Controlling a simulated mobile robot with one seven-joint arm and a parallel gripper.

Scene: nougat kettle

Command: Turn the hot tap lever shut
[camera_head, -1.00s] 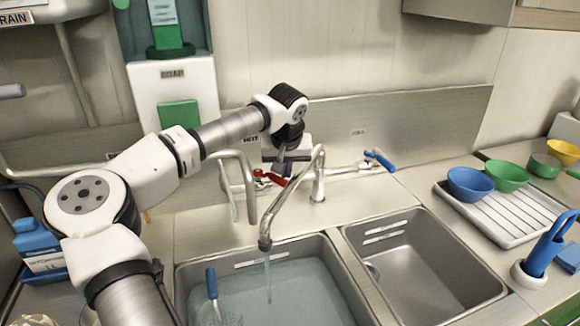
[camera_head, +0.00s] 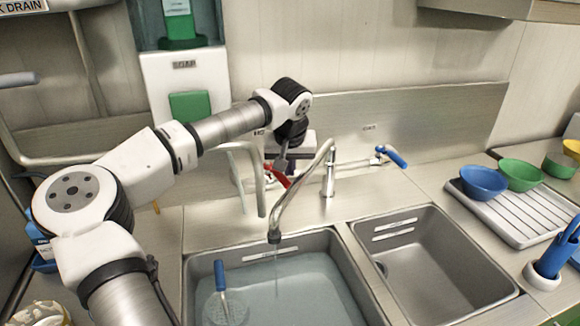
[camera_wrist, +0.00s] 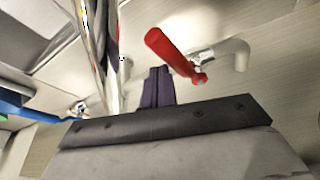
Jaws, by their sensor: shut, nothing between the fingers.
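The red hot tap lever (camera_head: 279,177) is on the wall pipe behind the left sink, left of the spout, partly hidden by my gripper (camera_head: 283,166). In the wrist view the red lever (camera_wrist: 166,50) angles away from its valve, just right of and beyond my shut, empty fingers (camera_wrist: 158,74). I cannot tell whether they touch it. The chrome spout (camera_head: 300,190) arches over the left sink, and a thin, faint water stream (camera_head: 277,263) shows below its mouth. The blue lever (camera_head: 396,157) is at the right end of the pipe.
The left sink (camera_head: 340,270) holds water and a blue-handled tool (camera_head: 219,275). The right sink (camera_head: 440,260) is empty. A metal bent pipe (camera_head: 259,180) stands just left of my gripper. Bowls (camera_head: 483,183) sit on a drying rack (camera_head: 525,218) at right.

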